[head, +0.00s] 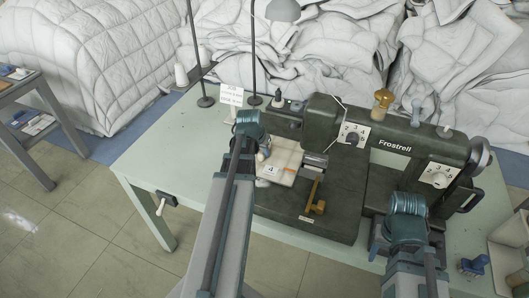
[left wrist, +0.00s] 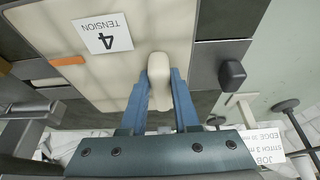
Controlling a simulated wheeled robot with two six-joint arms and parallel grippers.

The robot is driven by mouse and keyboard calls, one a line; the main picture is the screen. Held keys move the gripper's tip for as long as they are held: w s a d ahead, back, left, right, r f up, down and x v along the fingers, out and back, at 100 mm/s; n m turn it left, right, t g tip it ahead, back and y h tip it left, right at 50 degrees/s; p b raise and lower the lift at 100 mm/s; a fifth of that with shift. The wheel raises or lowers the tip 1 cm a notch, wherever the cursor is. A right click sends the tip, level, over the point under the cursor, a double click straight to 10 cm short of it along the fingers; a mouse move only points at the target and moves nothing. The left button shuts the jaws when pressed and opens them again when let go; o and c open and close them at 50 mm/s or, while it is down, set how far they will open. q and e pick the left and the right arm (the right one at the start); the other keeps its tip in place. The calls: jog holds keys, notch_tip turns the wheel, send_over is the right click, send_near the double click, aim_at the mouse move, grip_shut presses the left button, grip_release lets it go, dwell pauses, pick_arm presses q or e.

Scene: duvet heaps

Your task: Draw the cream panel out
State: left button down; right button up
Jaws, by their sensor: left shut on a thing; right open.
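The cream panel (head: 284,166) lies on the bed of the dark green Frostrell sewing machine (head: 330,200), left of the needle area. A white card reading "4 TENSION" (left wrist: 103,34) lies on the panel (left wrist: 150,25). My left gripper (head: 262,152) is at the panel's left part. In the left wrist view its blue fingers (left wrist: 160,88) are shut on a rounded cream tab (left wrist: 158,68) at the panel's edge. My right gripper (head: 388,243) is open at the machine's front right; its fingertips are mostly hidden.
The machine stands on a pale green table (head: 165,150). A job card (head: 231,95), a thread cone (head: 181,76) and lamp stands are behind on the left. White duvet heaps (head: 90,50) fill the background. A blue clip-like object (head: 474,265) lies at the right. The table's left side is clear.

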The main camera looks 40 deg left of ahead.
pick_arm(q)
jog(key=c, duration=0.6)
grip_release()
jog(key=shift+r, duration=0.1)
jog(key=p+v, duration=1.2)
jog(key=v, duration=0.1)
jog(key=shift+s+r+p, duration=0.15)
jog(key=shift+r+p, duration=0.15)
jog(key=shift+p, duration=0.1)
jog(key=shift+f, duration=0.1)
